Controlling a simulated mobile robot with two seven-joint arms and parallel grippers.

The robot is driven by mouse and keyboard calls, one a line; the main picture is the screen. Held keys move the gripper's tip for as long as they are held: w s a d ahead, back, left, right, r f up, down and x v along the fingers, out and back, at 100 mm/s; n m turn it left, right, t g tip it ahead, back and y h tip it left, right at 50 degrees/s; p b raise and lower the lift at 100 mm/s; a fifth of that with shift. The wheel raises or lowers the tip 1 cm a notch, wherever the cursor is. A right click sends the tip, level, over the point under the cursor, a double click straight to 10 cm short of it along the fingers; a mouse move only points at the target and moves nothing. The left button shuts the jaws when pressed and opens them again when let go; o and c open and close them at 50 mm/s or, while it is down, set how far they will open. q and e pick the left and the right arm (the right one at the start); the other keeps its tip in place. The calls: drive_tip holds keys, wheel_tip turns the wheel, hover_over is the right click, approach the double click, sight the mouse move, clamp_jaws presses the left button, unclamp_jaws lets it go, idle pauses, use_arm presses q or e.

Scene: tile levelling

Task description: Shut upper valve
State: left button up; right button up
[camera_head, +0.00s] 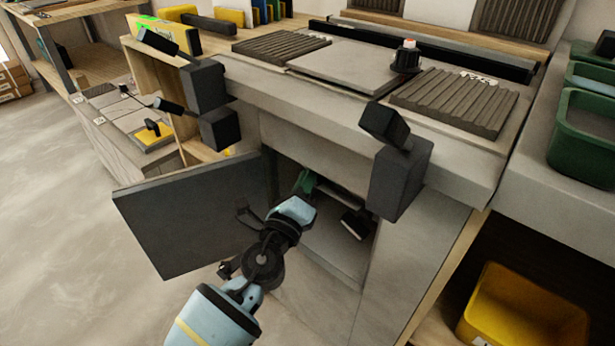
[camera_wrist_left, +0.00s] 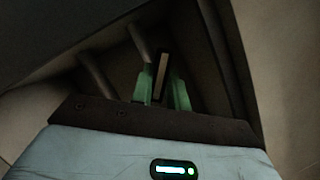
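My left gripper (camera_head: 305,182) reaches into the open cabinet under the counter; its green fingers (camera_wrist_left: 161,92) also show in the left wrist view. A narrow dark piece with a light face (camera_wrist_left: 162,75) stands between the fingers. It may be a valve handle. The frames do not show whether the fingers press on it. Inside the cabinet, a pale bar (camera_head: 340,196) runs right from the gripper, and a dark block with a white edge (camera_head: 355,223) sits lower right. I cannot tell which of these belongs to the upper valve. My right gripper is out of view.
The grey cabinet door (camera_head: 195,215) stands open to the left of my arm. Dark blocks (camera_head: 400,180) jut at the counter's front. Pipes (camera_wrist_left: 95,75) crowd the dark cabinet interior. A yellow bin (camera_head: 525,310) stands lower right. The floor at left is clear.

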use_arm(q)
clamp_jaws()
drive_tip(key=m+h+b, duration=0.1)
drive_tip(key=m+b, duration=0.2)
drive_tip(key=shift+m+h, duration=0.3)
drive_tip(key=o, duration=0.6)
unclamp_jaws()
drive_tip(key=shift+c, duration=0.2)
drive_tip(key=v, duration=0.8)
